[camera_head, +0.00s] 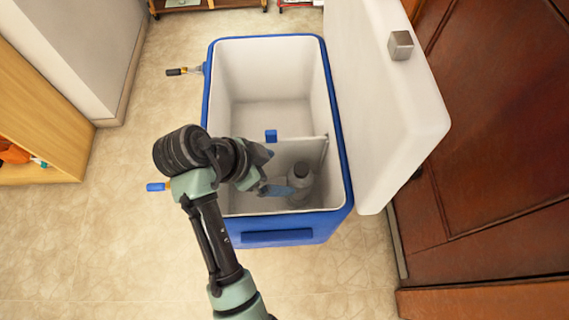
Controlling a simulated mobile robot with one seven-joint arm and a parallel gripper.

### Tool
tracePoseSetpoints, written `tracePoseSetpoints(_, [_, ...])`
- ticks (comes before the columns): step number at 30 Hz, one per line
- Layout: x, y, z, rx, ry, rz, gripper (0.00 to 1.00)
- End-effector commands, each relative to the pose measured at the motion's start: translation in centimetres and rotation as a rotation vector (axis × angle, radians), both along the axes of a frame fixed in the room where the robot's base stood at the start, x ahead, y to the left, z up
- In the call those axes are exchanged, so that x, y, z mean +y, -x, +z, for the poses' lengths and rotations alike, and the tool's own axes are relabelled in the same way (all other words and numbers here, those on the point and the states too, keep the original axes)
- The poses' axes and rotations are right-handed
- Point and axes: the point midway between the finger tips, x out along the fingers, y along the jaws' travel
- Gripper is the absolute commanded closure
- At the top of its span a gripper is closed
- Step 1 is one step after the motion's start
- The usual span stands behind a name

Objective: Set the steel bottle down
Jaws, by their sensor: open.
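The steel bottle (300,176) is a grey bottle with a narrower neck. It stands inside the blue cooler (279,238), in the near compartment, close to the divider (308,152). It looks upright, and its base is partly hidden by my gripper. My gripper (285,181) reaches over the cooler's left rim into the near compartment, open, with its fingertips beside the bottle on its left. I cannot tell whether a finger touches the bottle.
The cooler's white lid (385,95) stands open on the right, beside a dark wooden cabinet (495,130). The far compartment (270,105) looks empty apart from a small blue piece (271,136) at the divider. Tiled floor is clear on the left. A wooden shelf (40,120) stands far left.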

Motion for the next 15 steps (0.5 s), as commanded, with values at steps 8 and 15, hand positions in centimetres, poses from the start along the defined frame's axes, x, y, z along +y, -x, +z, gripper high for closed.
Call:
tracePoseSetpoints(8, [0.3,0.1,0.4,0.001,0.0,-0.001,0.0])
tracePoseSetpoints(15, [1.1,-5.3,5.6,-0.184,-0.056,0.191,0.0])
